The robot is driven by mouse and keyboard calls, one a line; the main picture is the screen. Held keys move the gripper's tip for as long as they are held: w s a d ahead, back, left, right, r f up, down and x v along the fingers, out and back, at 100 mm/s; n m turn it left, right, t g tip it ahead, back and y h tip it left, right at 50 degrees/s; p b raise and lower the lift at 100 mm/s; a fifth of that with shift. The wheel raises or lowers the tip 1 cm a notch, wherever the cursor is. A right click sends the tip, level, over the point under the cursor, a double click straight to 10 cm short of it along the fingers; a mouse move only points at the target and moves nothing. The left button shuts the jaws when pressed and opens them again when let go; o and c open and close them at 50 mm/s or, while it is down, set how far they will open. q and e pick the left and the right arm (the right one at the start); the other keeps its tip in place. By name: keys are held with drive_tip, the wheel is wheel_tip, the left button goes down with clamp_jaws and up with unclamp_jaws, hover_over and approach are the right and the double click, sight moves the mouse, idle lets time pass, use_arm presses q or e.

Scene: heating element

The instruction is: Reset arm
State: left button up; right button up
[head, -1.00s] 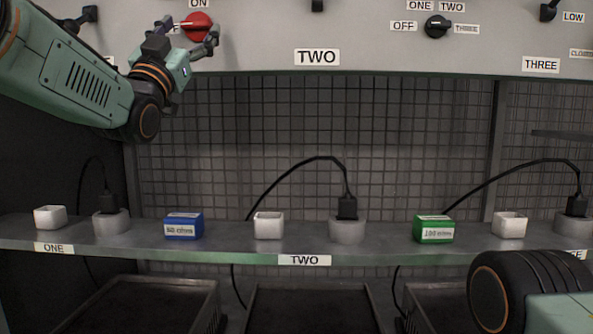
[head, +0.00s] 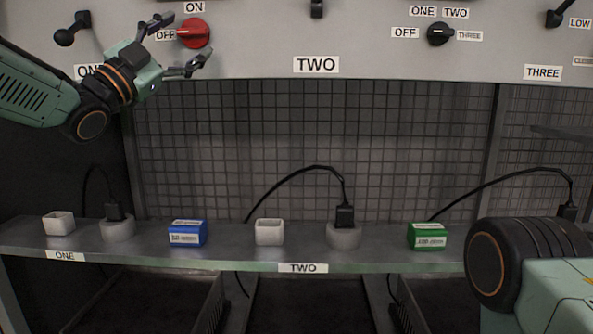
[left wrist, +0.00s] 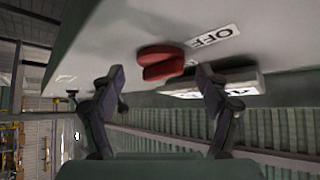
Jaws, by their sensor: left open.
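My left gripper (head: 188,38) is open in front of the control panel at the upper left of the head view. Its two fingers are spread, one above and one below the red knob (head: 195,32), and it holds nothing. The knob's handle points left toward the OFF label (head: 165,35). In the left wrist view the red knob (left wrist: 160,62) shows beyond the spread fingertips (left wrist: 158,82), with a gap between. My right gripper is out of view; only part of my right arm shows at the lower right.
A shelf (head: 210,254) below carries a blue box (head: 188,234), a green box (head: 427,237), white cups (head: 269,232) and black plugs in round sockets (head: 344,235). A black selector (head: 438,33) and levers (head: 72,29) sit on the panel. Space between panel and shelf is clear.

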use_arm(q)
drive_tip(key=shift+s+a+r+m+g+h+p, duration=0.1)
drive_tip(key=shift+r+m+g+h+p, duration=0.1)
drive_tip(key=shift+m+g+p, duration=0.35)
drive_tip(key=shift+s+a+r+m+g+h+p, duration=0.1)
drive_tip(key=shift+r+m+g+h+p, duration=0.2)
drive_tip(key=shift+m+p, duration=0.45)
drive_tip(key=m+g+p, duration=0.1)
drive_tip(key=g+p, duration=0.1)
drive_tip(key=shift+w+m+p, duration=0.15)
drive_tip(key=shift+m+p, duration=0.15)
drive_tip(key=shift+p, duration=0.1)
drive_tip(key=shift+m+g+p, duration=0.45)
drive_tip(key=shift+m+p, duration=0.25)
drive_tip(key=shift+p, duration=0.35)
drive_tip(key=shift+f, duration=0.15)
drive_tip(key=shift+f, duration=0.15)
